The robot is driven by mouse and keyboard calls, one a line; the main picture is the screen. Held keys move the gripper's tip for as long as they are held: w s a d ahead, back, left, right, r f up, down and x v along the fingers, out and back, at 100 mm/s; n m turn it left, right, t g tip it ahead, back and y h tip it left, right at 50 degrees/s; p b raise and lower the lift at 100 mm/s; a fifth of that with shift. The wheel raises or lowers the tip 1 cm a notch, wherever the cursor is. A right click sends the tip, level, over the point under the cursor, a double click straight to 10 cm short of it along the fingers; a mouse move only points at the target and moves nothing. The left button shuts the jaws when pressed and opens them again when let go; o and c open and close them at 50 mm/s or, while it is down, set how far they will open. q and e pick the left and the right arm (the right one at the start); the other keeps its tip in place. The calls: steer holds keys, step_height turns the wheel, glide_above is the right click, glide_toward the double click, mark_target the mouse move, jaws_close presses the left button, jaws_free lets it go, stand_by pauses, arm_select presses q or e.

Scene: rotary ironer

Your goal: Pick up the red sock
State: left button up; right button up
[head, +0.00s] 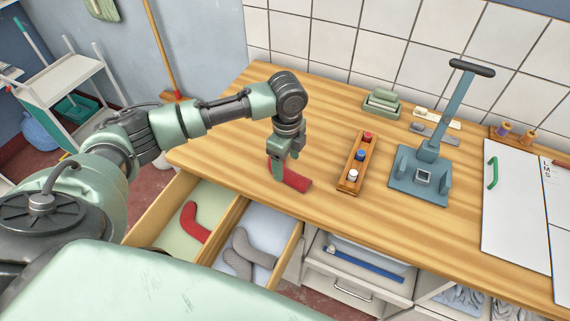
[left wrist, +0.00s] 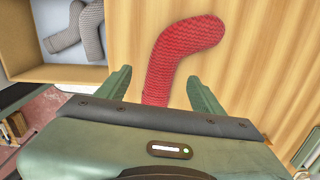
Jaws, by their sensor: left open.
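A red sock (head: 294,179) lies on the wooden counter near its front edge, below my left gripper (head: 281,168). The left gripper points down over one end of this sock and partly hides it in the head view. In the left wrist view the same red sock (left wrist: 184,50) is bent, and its lower end runs between the two open fingers (left wrist: 158,88). I cannot tell whether the fingers touch it. A second red sock (head: 195,222) lies in the left compartment of the open drawer. My right gripper is not in view.
Grey socks (head: 247,254) lie in the drawer's right compartment. A white shelf cart (head: 62,75) stands at left.

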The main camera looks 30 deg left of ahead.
arm_select(q)
steer(key=f, duration=0.1)
steer(key=a+f+p, duration=0.1)
steer(key=f, duration=0.1)
steer(key=shift+w+a+f, duration=0.1)
steer(key=shift+w+f, duration=0.05)
steer(key=shift+f, duration=0.65)
steer(key=c, duration=1.4)
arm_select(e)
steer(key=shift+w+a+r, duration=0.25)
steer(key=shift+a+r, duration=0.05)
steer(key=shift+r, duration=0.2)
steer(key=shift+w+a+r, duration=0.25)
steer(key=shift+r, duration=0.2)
arm_select(q)
steer(key=shift+r, duration=0.1)
steer(key=shift+r, duration=0.1)
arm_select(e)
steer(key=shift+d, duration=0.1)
